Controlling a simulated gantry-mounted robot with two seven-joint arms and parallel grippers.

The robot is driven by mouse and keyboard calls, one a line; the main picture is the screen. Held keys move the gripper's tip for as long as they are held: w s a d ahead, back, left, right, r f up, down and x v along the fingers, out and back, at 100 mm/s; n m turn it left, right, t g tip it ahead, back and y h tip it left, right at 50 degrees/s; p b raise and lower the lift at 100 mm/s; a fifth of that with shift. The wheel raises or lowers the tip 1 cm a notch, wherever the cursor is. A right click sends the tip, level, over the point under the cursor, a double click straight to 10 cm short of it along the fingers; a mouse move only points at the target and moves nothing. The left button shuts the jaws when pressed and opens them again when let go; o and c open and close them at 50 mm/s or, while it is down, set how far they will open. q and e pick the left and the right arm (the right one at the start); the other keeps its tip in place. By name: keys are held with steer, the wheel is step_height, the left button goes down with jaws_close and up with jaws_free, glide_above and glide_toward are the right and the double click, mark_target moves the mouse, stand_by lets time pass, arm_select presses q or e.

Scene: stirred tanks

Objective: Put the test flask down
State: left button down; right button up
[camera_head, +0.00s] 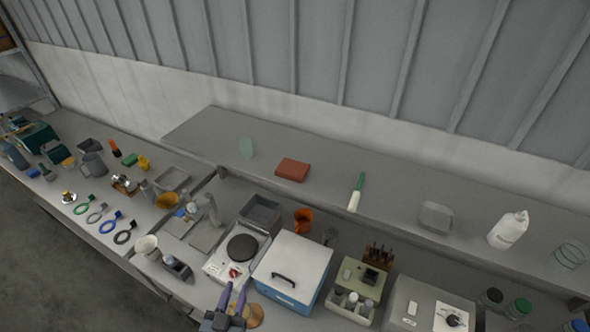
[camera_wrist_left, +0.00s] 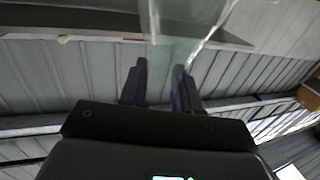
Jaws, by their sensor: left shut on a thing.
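My left gripper (camera_head: 234,296) is at the bottom edge of the head view, in front of the white-lidded blue box. It also shows in the left wrist view (camera_wrist_left: 160,75), where its two dark fingers are shut on the test flask (camera_wrist_left: 172,28), a clear, faintly green glass body reaching past the fingertips to the top of the picture. The flask cannot be made out clearly in the head view. A round tan disc or ring (camera_head: 254,316) lies just right of the gripper. My right gripper is not in view.
The white-lidded box (camera_head: 293,262), a hotplate stirrer (camera_head: 240,250) and a green-grey rack box (camera_head: 356,290) crowd the bench. A raised shelf (camera_head: 330,170) behind holds a red block (camera_head: 292,169), a white bottle (camera_head: 508,229) and a glass beaker (camera_head: 569,255). Its middle has bare stretches.

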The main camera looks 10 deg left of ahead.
arm_select(q)
steer(key=shift+n+y, duration=0.4)
steer(key=shift+y, duration=0.2)
steer(key=f, duration=0.1)
steer(key=a+f, duration=0.1)
steer(key=f, duration=0.1)
steer(key=a+f+b, duration=0.1)
steer(key=f, duration=0.1)
steer(key=shift+a+f, duration=0.1)
steer(key=shift+a, duration=0.05)
steer(key=w+a+f+n+y+b, duration=0.2)
steer(key=w+a+f+y+b, duration=0.2)
steer(key=w+f+b, duration=0.6)
steer(key=shift+w+a+f+n+g+b, duration=0.15)
steer(key=shift+w+a+n+g+b, duration=0.25)
steer(key=shift+a+b, duration=0.5)
